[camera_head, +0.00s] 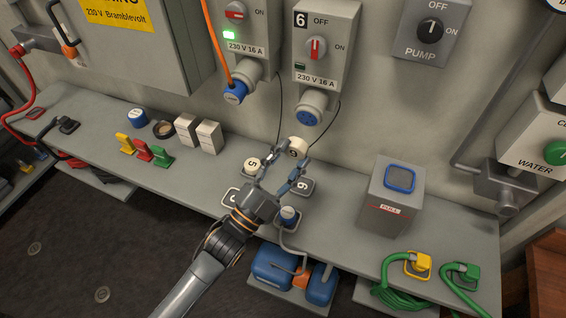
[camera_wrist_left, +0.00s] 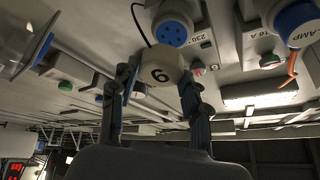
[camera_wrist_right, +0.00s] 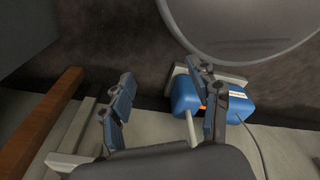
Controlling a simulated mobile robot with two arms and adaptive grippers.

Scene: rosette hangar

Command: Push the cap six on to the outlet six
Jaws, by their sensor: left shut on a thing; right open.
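The cream cap six (camera_head: 298,148), with a 6 on its end, is between the fingers of my left gripper (camera_head: 287,163), which is shut on it. The cap also shows in the left wrist view (camera_wrist_left: 161,66). Outlet six (camera_head: 308,115) has a blue face and light collar, angled down below the box marked 6 (camera_head: 322,45). The cap is below the outlet, apart from it in the head view. In the left wrist view the outlet (camera_wrist_left: 172,28) is just beyond the cap. My right gripper (camera_wrist_right: 160,82) is open and empty, and out of the head view.
A thin dark cord runs from outlet six towards the cap. The neighbouring outlet at left holds a blue plug (camera_head: 236,93) with an orange cable. Cap five (camera_head: 252,165) stands on the grey bench (camera_head: 340,205). A grey box (camera_head: 392,205) stands at right.

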